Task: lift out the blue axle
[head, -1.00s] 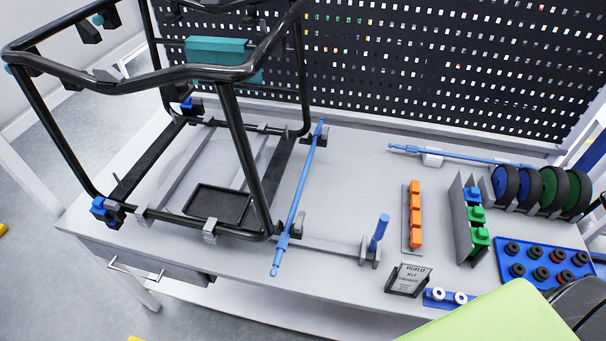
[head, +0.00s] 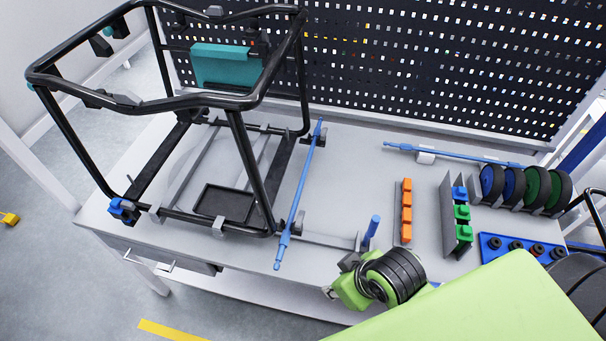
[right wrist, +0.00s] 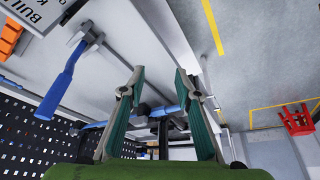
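One blue axle (head: 300,195) lies along the right side of the black frame (head: 254,170), its near end (head: 281,258) toward the bench front. A second blue axle (head: 450,156) rests in a holder at the back right. My right gripper (right wrist: 160,75) is open and empty in the right wrist view. A blue bar (right wrist: 95,127) shows beyond its fingers, partly hidden by them. In the head view my right wrist is over the front edge, right of the first axle's near end and apart from it. My left gripper is not in view.
Orange blocks (head: 406,210), green blocks (head: 462,213) and wheels (head: 515,184) stand to the right.

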